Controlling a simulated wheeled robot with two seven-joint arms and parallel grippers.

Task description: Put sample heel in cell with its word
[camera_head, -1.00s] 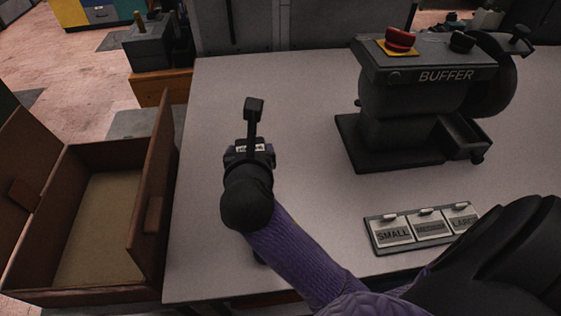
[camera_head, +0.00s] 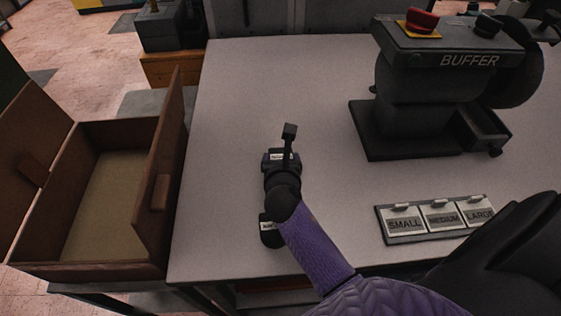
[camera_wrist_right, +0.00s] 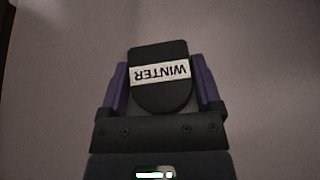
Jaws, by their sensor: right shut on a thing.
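My right gripper (camera_head: 281,160) hangs over the table's left part, shut on a dark heel. In the right wrist view this heel (camera_wrist_right: 158,98) sits between the two purple fingers, and its white label reads WINTER, upside down there. The cell rack (camera_head: 382,228) stands at the front right, with cells marked SMALL (camera_head: 404,222), MEDIUM (camera_head: 443,217) and LARGE (camera_head: 480,213). My left gripper is not in view.
A dark machine marked BUFFER (camera_head: 420,110), with a red button and a small side tray (camera_head: 482,130), stands at the back right. An open brown box (camera_head: 110,269) stands left of the table (camera_head: 235,85). The table's middle is clear.

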